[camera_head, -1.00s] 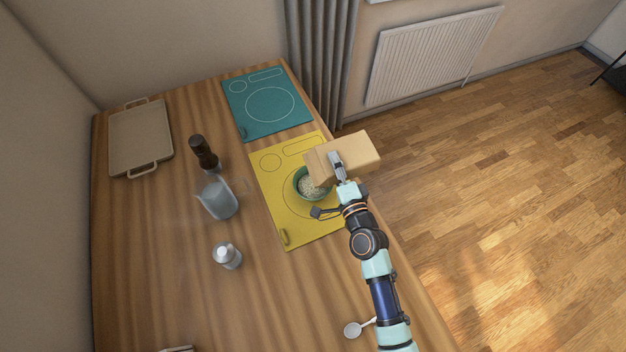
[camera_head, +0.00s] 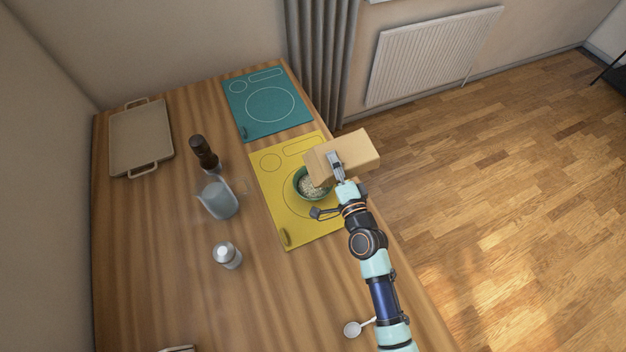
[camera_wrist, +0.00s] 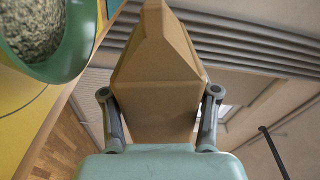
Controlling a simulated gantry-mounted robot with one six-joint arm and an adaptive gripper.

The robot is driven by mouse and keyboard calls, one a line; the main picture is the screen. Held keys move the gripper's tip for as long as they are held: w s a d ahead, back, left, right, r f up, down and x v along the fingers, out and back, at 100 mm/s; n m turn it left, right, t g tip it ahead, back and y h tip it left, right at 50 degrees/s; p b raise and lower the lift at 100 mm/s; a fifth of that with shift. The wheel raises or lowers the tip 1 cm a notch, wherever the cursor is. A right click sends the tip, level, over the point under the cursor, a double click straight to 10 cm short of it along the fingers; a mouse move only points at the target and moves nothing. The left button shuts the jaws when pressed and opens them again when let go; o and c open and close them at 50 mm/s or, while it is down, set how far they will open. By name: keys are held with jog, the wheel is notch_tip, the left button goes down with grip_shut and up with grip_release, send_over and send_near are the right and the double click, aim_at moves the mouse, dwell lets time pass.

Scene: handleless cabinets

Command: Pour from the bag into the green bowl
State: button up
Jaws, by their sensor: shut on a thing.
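The bag (camera_head: 352,152) is a tan-brown paper block. It lies tipped on its side above the right edge of the yellow mat, its left end over the green bowl. My gripper (camera_head: 335,160) is shut on it, and the wrist view shows a finger on each side of the bag (camera_wrist: 158,85). The green bowl (camera_head: 299,189) stands on the yellow mat and holds pale grainy contents. The bowl (camera_wrist: 82,45) also shows at the upper left of the wrist view. The bag's mouth and any falling stream cannot be made out.
The yellow mat (camera_head: 270,185) lies near the table's right edge, with a teal mat (camera_head: 250,120) behind it. A glass jug (camera_head: 218,198), a dark pepper mill (camera_head: 204,152) and a shaker (camera_head: 227,256) stand to the left. A tray (camera_head: 140,140) lies at the far left.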

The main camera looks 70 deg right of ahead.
jog(key=shift+w+a+r+n+p, duration=0.2)
jog(key=shift+r+n+p, duration=0.2)
jog(key=shift+n, duration=0.5)
dwell(1.5)
